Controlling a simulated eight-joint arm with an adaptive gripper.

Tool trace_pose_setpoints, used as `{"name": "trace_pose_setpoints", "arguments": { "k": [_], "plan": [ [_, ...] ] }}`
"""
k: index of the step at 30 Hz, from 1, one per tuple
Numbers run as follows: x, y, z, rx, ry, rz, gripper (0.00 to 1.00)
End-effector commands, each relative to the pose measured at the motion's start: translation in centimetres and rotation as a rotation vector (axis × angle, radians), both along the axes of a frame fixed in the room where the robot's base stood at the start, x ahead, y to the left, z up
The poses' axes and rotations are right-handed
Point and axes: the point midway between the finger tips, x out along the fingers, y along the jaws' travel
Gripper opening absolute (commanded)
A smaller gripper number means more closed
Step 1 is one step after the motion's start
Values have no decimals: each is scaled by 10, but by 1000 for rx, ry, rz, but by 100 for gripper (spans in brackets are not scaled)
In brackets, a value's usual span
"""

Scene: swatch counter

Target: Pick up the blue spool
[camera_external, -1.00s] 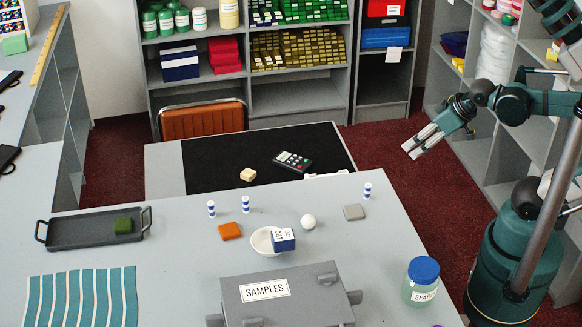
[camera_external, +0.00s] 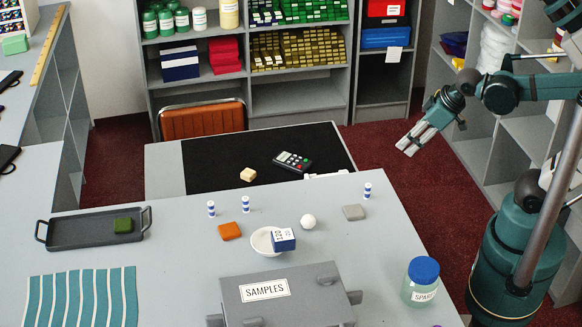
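Three small blue-and-white banded cylinders that look like spools stand upright on the grey counter (camera_external: 330,215). Two are left of centre, a left spool (camera_external: 211,209) and a middle spool (camera_external: 245,204). The right spool (camera_external: 367,191) stands alone near the counter's far right edge. I cannot tell which one the task means. My gripper (camera_external: 404,148) is in the air at the right, up and to the right of the right spool and apart from it. Its pale fingers point down and left, with nothing visible held. Their opening is too small to judge.
A white bowl (camera_external: 262,241) with a blue-and-white box (camera_external: 284,239), a white ball (camera_external: 308,222), an orange block (camera_external: 230,231) and a grey tile (camera_external: 354,212) lie nearby. A SAMPLES case (camera_external: 300,295) and jar (camera_external: 421,290) stand in front. A tray (camera_external: 70,232) is left.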

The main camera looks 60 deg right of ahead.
Motion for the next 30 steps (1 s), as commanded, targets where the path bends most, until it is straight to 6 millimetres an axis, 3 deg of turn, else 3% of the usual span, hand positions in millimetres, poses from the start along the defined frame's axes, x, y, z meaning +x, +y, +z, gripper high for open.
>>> {"name": "trace_pose_setpoints", "arguments": {
  "k": [9, 30],
  "plan": [
    [20, 34, 16, -75, 88, 197, 29],
    [46, 113, 24, -221, 269, 645, 29]
  ]
}}
